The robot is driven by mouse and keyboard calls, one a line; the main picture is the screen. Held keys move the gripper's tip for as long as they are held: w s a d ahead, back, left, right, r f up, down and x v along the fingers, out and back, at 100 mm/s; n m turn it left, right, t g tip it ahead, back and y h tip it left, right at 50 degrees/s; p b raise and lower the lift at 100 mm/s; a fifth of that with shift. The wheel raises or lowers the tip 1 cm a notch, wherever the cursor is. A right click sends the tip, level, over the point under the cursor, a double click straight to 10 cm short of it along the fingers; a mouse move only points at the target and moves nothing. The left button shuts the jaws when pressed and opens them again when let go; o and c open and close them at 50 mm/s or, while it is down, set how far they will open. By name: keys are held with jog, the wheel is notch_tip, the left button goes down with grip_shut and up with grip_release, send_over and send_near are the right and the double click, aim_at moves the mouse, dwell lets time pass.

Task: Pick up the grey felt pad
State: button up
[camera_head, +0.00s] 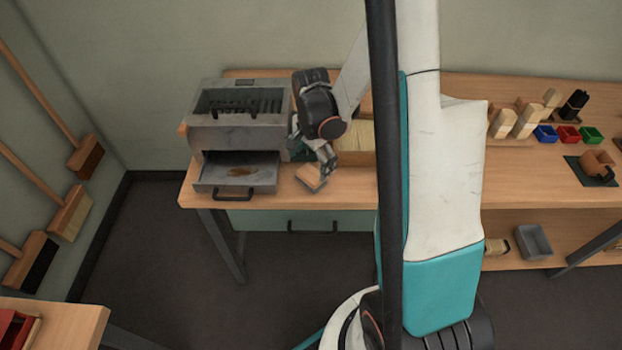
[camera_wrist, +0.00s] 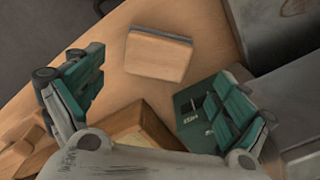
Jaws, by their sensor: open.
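A small wooden-faced block with a thin grey layer along one side looks like the grey felt pad (camera_wrist: 160,55). It lies on the workbench near the front edge, and it also shows in the head view (camera_head: 307,177). My gripper (camera_wrist: 157,98) is open, with its two green-padded fingers spread wide and nothing between them. In the wrist view the pad lies ahead of the fingertips, apart from them. In the head view my gripper (camera_head: 324,164) hangs just above and to the right of the pad.
A grey metal machine (camera_head: 236,130) with an open drawer (camera_head: 237,172) stands left of the pad. A wooden box (camera_wrist: 142,135) and a dark green plate (camera_wrist: 190,108) lie close to my fingers. The bench front edge is near; wood around the pad is bare.

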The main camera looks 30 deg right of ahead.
aim_at(311, 173)
jog(key=f, duration=0.1)
jog(key=f+b, duration=0.1)
jog(key=f, duration=0.1)
jog(key=f+b, duration=0.1)
jog(key=shift+s+a+f, duration=0.15)
jog(key=shift+s+f, duration=0.1)
jog(key=shift+f, duration=0.15)
jog(key=shift+r, duration=0.1)
jog(key=shift+s, duration=0.1)
jog(key=c, duration=1.4)
jog(key=shift+r, duration=0.45)
jog(key=shift+c, duration=0.6)
notch_tip(311, 173, up, 19)
jog(key=p, duration=0.7)
